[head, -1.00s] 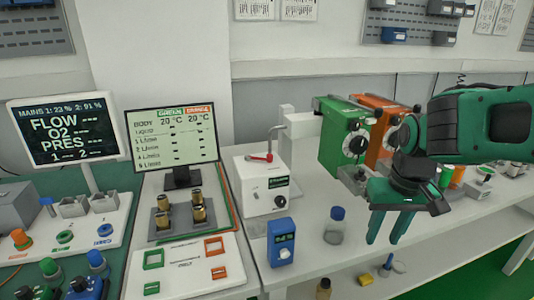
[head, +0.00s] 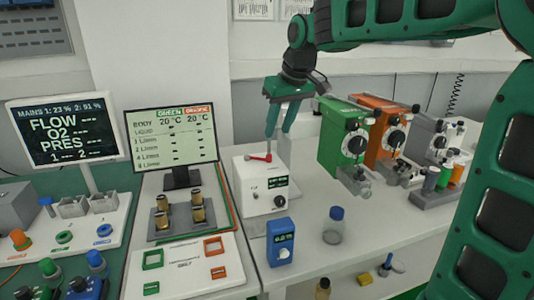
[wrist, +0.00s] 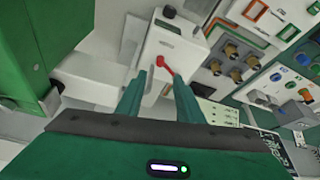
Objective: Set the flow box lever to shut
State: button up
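The flow box (head: 262,190) is a white box with a small dark display and a black knob on its front. Its red lever (head: 260,157) lies on top. My gripper (head: 279,134) is above the back of the box, pointing down, with its fingers apart. In the wrist view, the flow box (wrist: 178,45) is ahead of the gripper (wrist: 161,64), and the red lever (wrist: 165,67) shows between the two open fingertips. I cannot tell whether a finger touches the lever.
A green vaporizer (head: 340,140) and an orange one (head: 385,130) stand close to the right of my gripper. A blue meter (head: 281,242) and a blue-capped bottle (head: 334,226) stand in front. A screen (head: 172,134) is on the left.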

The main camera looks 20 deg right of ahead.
aim_at(269, 154)
jog(key=x, duration=1)
jog(key=shift+w+f, duration=0.2)
jog(key=shift+w, duration=0.1)
